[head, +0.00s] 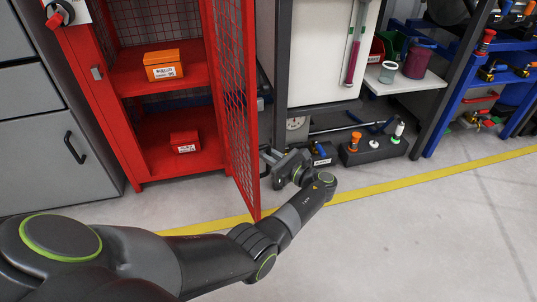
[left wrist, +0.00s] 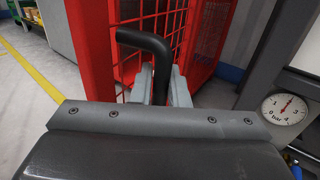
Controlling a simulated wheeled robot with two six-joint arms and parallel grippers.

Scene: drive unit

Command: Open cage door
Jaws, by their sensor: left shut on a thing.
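The red cage (head: 165,110) stands at the left in the head view, its front open and its shelves showing. Its red mesh door (head: 238,95) stands swung outward, seen nearly edge-on. My left gripper (head: 268,162) is on the door's right side, low down near its free edge. In the left wrist view my left gripper (left wrist: 162,90) is shut on the black bent door handle (left wrist: 150,42), with the red mesh door (left wrist: 90,45) behind it. My right gripper is not in view.
An orange box (head: 163,65) and a red box (head: 185,142) lie inside the cage. Grey drawers (head: 40,130) stand left of it. A pressure gauge (left wrist: 284,109) and a black block with knobs (head: 372,148) are at the right. Floor in front, with a yellow line (head: 400,182), is clear.

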